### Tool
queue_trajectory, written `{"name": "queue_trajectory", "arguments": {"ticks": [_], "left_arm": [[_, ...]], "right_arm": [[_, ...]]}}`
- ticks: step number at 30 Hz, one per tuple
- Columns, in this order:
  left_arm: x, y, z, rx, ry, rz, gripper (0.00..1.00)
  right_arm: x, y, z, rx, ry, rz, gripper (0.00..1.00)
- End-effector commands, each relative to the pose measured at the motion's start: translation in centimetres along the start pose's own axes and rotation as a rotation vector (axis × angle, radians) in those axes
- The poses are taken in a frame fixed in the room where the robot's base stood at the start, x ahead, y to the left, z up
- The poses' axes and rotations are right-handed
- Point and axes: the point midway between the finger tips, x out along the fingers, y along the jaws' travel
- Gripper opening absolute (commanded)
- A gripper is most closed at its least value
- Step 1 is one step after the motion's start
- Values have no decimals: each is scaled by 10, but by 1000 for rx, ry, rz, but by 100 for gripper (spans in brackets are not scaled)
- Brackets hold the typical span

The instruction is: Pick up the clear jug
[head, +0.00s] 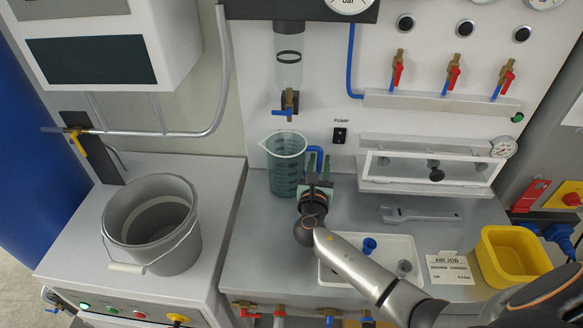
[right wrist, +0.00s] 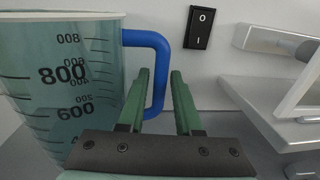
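The clear jug (head: 286,168) is a see-through, teal-tinted measuring cup with dark graduations and a blue handle. It stands upright on the grey bench under the tap column. In the right wrist view the jug (right wrist: 62,85) fills the left side, with printed volume numbers. Its blue handle (right wrist: 158,72) runs down between the green fingers of my right gripper (right wrist: 160,75). In the head view my right gripper (head: 319,172) is beside the jug's right side. My left gripper is not in view.
A grey bucket (head: 118,215) stands on the left cabinet. A white tray (head: 335,272) with small blue and grey parts, a spanner (head: 420,215), a label card (head: 449,268) and a yellow bin (head: 513,256) are to the right. A pump switch (head: 339,136) is on the wall.

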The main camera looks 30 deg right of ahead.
Motion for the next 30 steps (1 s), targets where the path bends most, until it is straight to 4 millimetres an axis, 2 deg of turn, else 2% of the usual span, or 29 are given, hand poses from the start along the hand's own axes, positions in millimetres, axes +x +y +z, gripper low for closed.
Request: {"name": "queue_trajectory", "arguments": {"ticks": [6, 15, 30], "left_arm": [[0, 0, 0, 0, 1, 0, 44], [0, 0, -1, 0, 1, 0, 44], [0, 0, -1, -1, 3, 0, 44]], "right_arm": [[1, 0, 0, 0, 0, 0, 33], [1, 0, 0, 0, 0, 0, 1], [1, 0, 1, 1, -2, 1, 0]]}}
